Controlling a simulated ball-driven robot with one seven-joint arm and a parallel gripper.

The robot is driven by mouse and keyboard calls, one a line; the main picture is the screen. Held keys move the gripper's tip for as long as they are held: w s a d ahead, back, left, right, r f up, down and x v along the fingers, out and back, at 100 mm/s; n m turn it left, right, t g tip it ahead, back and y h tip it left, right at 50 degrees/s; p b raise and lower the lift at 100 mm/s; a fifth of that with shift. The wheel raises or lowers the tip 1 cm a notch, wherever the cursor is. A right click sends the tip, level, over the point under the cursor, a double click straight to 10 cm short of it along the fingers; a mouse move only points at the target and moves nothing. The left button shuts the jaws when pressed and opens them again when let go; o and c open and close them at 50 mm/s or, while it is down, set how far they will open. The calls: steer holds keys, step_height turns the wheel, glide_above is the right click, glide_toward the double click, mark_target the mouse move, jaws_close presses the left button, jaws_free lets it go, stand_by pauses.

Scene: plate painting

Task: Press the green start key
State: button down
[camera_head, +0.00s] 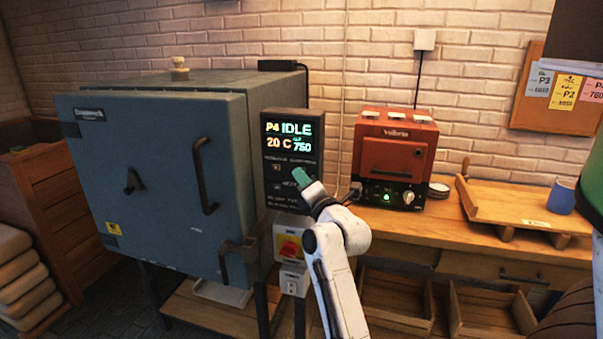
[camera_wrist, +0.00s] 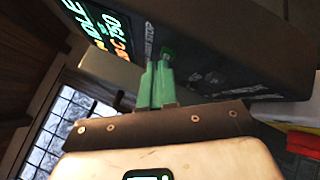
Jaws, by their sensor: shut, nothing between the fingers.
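The kiln controller (camera_head: 270,187) is a dark panel on the right side of the blue-grey kiln. Its lit display (camera_head: 287,137) reads P4 IDLE, 20 C and 750. My gripper (camera_head: 299,176) has green fingers, shut and empty, in front of the panel's lower half. In the wrist view the shut fingers (camera_wrist: 158,68) point at the panel face. The green start key (camera_wrist: 167,52) shows just beyond the fingertips, partly covered by them. I cannot tell whether they touch. In the head view my gripper hides the key.
The kiln door (camera_head: 160,185) is closed. A red-and-yellow switch (camera_head: 289,246) sits below the controller. A small red oven (camera_head: 394,155) with a lit green light stands on the wooden bench (camera_head: 420,225) at right. A blue mug (camera_head: 561,197) stands farther right.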

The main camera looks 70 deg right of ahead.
stand_by(0.6)
steer(key=shift+s+a, duration=0.1)
steer(key=shift+a, duration=0.6)
steer(key=a+p, duration=0.1)
steer(key=a, duration=0.4)
steer(key=shift+s, duration=0.2)
stand_by(0.8)
